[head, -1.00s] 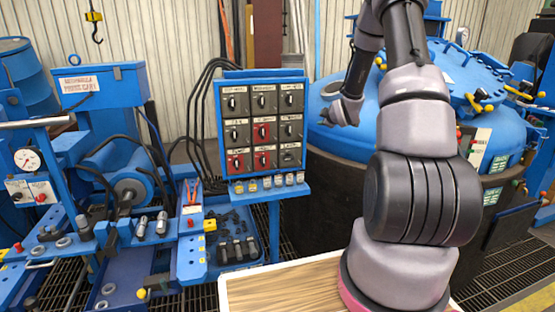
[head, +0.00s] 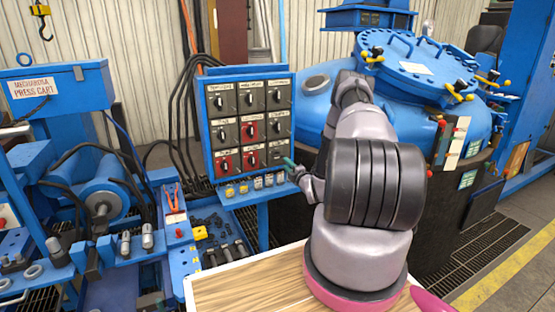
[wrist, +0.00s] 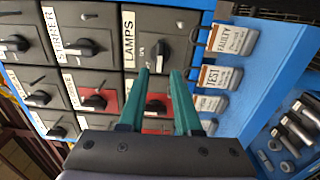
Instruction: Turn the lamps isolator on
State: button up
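My gripper (wrist: 160,74) has two teal fingers, apart and empty, with tips just short of the lamps handle. In the head view my gripper (head: 289,163) is at the panel's lower right corner.
Close by are the stirrer isolator (wrist: 84,46) and a red-plated isolator (wrist: 157,102), partly behind my fingers.

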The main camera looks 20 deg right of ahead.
aim_at(279, 157)
jog(key=w, duration=0.8)
jog(key=shift+w+a, duration=0.1)
jog(key=shift+a, duration=0.05)
grip_shut()
